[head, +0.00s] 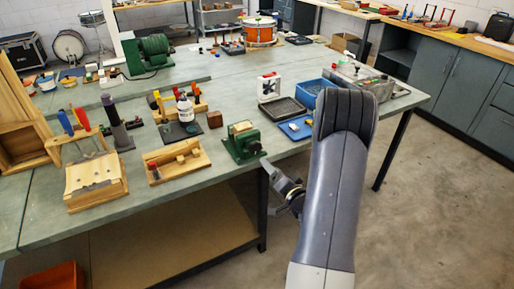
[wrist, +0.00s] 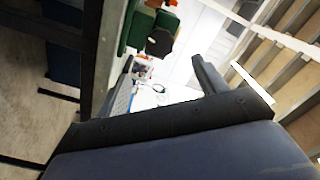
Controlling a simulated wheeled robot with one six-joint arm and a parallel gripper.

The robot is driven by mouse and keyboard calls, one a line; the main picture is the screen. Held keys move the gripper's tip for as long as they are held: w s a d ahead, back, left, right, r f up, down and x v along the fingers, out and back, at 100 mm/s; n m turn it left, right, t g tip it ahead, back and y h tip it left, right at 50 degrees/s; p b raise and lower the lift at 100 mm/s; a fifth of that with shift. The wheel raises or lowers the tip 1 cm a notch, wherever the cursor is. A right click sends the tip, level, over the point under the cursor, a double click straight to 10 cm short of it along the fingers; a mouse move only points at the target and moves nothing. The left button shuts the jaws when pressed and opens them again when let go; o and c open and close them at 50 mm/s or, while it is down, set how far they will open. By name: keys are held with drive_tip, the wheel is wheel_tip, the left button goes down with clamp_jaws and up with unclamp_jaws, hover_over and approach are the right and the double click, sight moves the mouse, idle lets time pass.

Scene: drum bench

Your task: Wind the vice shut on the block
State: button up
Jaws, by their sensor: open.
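The green vice (head: 243,145) stands at the front edge of the bench. A pale block (head: 241,127) sits at its top; I cannot tell how tightly the jaws hold it. The vice's handle is not clear in the head view. My gripper (head: 269,172) is just off the bench edge, low and to the right of the vice, and partly hidden by my arm. In the wrist view my gripper (wrist: 165,78) is open, with nothing between its fingers. Green parts, probably the vice (wrist: 138,25), show beyond the fingers at the top, apart from them.
A wooden tray with a block (head: 178,162) lies left of the vice. A blue tray (head: 297,128) and a dark tray (head: 283,109) lie to its right. A bench leg (head: 262,212) stands below my gripper's area. The floor (head: 440,190) at right is clear.

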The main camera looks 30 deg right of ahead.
sight(256, 149)
drive_tip(key=w+n+p, duration=0.2)
drive_tip(key=w+n, duration=0.3)
drive_tip(key=w+n+p, duration=0.2)
drive_tip(key=w+n, duration=0.3)
drive_tip(key=w, duration=0.1)
drive_tip(key=shift+a+r+n, duration=0.1)
drive_tip(key=shift+a+n, duration=0.1)
drive_tip(key=shift+n, duration=0.1)
drive_tip(key=shift+c, duration=0.4)
drive_tip(key=c, duration=0.9)
